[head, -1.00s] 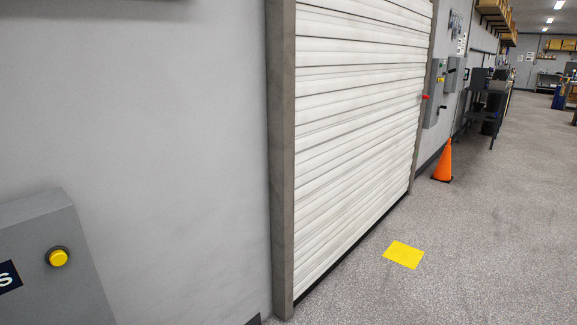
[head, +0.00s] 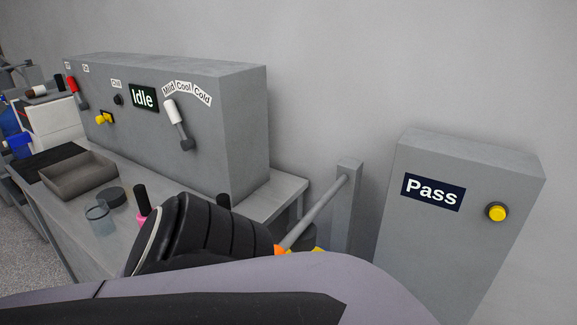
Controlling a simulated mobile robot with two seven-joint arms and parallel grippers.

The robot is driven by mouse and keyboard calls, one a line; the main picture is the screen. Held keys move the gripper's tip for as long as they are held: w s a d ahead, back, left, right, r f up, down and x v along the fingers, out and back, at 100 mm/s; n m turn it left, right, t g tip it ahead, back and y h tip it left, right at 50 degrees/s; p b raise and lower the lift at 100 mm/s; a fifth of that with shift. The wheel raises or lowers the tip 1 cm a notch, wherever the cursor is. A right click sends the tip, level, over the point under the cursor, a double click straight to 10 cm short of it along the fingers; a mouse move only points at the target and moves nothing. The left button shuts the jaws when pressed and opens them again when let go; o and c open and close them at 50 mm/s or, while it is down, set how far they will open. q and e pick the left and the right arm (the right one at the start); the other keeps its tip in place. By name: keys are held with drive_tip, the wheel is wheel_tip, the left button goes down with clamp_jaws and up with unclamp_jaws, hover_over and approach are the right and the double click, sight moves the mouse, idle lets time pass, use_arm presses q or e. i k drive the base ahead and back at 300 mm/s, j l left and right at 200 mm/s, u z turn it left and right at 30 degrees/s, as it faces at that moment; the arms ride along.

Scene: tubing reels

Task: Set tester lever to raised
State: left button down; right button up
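A grey machine box (head: 230,120) stands on the bench with an "Idle" display (head: 143,97). A white-handled lever (head: 175,118) on its front points up and slightly left, below labels reading Mild, Cool and Cold. A red-handled lever (head: 74,88) is near the box's left end, its handle at the upper end. I cannot tell which lever is the tester's. A separate grey box (head: 430,235) at the right shows "Pass" and has a yellow button (head: 497,212). My dark arm parts fill the lower middle. Neither gripper can be made out.
The bench (head: 285,195) holds a brown-grey tray (head: 80,178), a clear cup (head: 100,220) and a dark round piece (head: 111,196). A grey post (head: 347,205) with a slanted bar stands between the bench and the "Pass" box. Floor shows at the lower left.

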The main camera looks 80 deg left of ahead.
sight(301, 233)
drive_tip(key=u, duration=2.2)
